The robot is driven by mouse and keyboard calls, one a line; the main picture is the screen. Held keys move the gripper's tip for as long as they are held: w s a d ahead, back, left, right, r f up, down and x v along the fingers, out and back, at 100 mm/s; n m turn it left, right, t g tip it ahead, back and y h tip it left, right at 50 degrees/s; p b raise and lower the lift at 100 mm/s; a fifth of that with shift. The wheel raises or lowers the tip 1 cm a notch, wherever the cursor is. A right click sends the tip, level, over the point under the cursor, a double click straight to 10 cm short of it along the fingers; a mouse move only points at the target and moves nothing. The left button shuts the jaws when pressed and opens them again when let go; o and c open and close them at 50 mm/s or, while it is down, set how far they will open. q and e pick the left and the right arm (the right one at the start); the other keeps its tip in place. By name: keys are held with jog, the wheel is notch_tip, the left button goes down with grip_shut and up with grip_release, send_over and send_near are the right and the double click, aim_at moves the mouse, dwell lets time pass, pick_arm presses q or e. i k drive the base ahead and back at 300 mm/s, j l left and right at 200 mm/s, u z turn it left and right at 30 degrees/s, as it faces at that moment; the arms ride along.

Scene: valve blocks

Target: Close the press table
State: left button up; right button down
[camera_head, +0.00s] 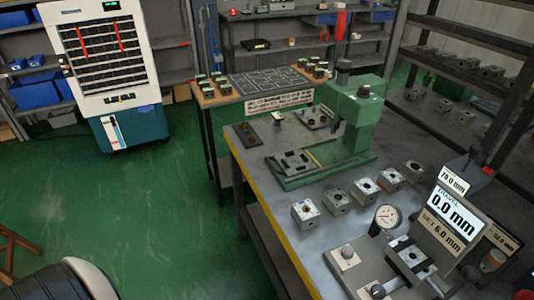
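The press table (272,188) is a grey-topped bench with a yellow front edge, at centre right. A green press (358,125) stands on it toward the back, with a dark fixture plate (292,162) at its base. Several metal valve blocks (306,211) stand in a slanted row in front of the press. Nearer are a round dial gauge (387,216), a clamp fixture (408,255) and a display (450,215) reading "0.0 mm". Neither of my grippers shows.
Green floor (170,215) lies open left of the table. A second table (262,82) with a marked dark top and several blocks stands behind. A white and teal cabinet (105,60) stands at the back left. Dark shelves (470,40) rise at right. A brown wooden stand (18,245) is at lower left.

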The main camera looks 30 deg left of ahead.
aim_at(295, 162)
jog(key=j+u, duration=0.1)
jog(key=u, duration=0.85)
jog(key=i+j+z, duration=0.1)
jog(key=j+z, duration=0.2)
